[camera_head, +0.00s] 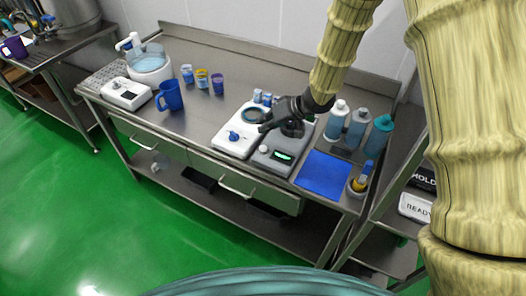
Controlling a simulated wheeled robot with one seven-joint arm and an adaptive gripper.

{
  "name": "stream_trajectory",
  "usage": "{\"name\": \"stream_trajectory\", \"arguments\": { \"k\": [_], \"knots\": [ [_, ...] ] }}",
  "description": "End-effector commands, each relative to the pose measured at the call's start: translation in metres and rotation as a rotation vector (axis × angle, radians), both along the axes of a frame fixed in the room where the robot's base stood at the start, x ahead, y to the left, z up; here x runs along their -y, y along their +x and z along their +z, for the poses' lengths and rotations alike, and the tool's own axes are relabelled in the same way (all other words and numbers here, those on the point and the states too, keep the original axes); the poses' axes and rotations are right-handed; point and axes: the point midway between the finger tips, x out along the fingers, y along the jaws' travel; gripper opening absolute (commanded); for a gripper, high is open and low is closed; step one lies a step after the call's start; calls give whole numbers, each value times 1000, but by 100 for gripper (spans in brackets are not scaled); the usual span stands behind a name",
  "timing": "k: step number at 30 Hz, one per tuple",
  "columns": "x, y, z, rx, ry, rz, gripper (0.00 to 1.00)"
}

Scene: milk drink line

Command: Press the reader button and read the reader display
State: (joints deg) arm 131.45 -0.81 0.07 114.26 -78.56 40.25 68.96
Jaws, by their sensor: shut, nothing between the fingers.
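The reader (272,163) is a grey box on the steel bench, right of centre. Its small display (284,156) glows green on the front face, but the characters are too small to read. A pale round button (263,149) sits left of the display. My gripper (264,127) is shut and empty. It reaches in from the upper right over the back of the reader, with its tips toward the neighbouring white device, behind the button in the picture and apart from it. My gripper and wrist hide part of the reader's top.
A white device (226,145) with a blue knob stands directly left of the reader. A blue mat (324,174) lies to the right, with several bottles (356,128) behind it. A blue jug (170,97), cups (202,79) and a white device (125,94) stand left.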

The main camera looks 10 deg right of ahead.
Motion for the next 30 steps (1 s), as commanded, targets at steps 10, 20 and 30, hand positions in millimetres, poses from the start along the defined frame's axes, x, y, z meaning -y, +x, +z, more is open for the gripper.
{"name": "stream_trajectory", "arguments": {
  "k": [10, 20, 30],
  "knots": [
    [0, 0, -36, 1, 0, 1, 0],
    [0, 0, -58, 0, 0, 0, 0],
    [0, 0, -59, 0, 0, 0, 0]
  ]
}}
